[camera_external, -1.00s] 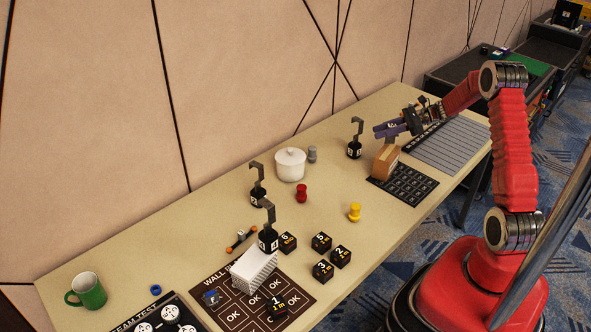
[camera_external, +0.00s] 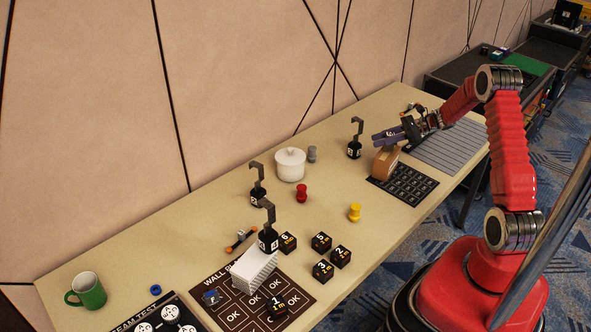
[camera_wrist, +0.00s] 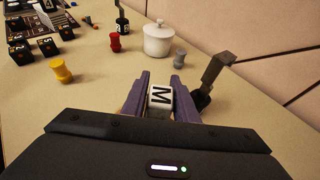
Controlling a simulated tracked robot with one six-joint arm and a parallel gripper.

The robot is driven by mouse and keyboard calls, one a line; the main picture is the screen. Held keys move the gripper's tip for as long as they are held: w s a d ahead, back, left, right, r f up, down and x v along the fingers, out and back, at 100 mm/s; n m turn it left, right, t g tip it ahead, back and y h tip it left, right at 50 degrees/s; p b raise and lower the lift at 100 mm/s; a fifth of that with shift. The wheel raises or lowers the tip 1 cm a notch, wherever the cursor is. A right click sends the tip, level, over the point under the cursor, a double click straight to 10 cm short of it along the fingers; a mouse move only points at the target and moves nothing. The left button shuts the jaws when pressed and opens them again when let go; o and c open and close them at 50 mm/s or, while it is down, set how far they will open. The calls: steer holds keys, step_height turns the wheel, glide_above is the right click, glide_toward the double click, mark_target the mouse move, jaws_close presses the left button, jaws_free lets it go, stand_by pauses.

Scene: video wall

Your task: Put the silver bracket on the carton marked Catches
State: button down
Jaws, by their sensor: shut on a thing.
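My gripper (camera_external: 385,137) has purple fingers and sits just above and behind a small brown carton (camera_external: 384,163). I cannot pick out a silver bracket for certain. A grey hook-shaped piece on a black base (camera_external: 354,140) stands left of the gripper; a hook (camera_wrist: 216,72) shows beside the right finger.
A white lidded pot (camera_external: 290,165), grey peg (camera_external: 312,154), red peg (camera_external: 302,193) and yellow peg (camera_external: 355,212) stand mid-table. Two more hooks, several black numbered cubes (camera_external: 321,242) and a white stack (camera_external: 255,270) are nearer the front. A green mug (camera_external: 88,291) is at left.

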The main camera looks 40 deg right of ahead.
steer(key=c, duration=1.4)
jaws_free()
steer(key=shift+r, duration=0.1)
steer(key=v, duration=1.2)
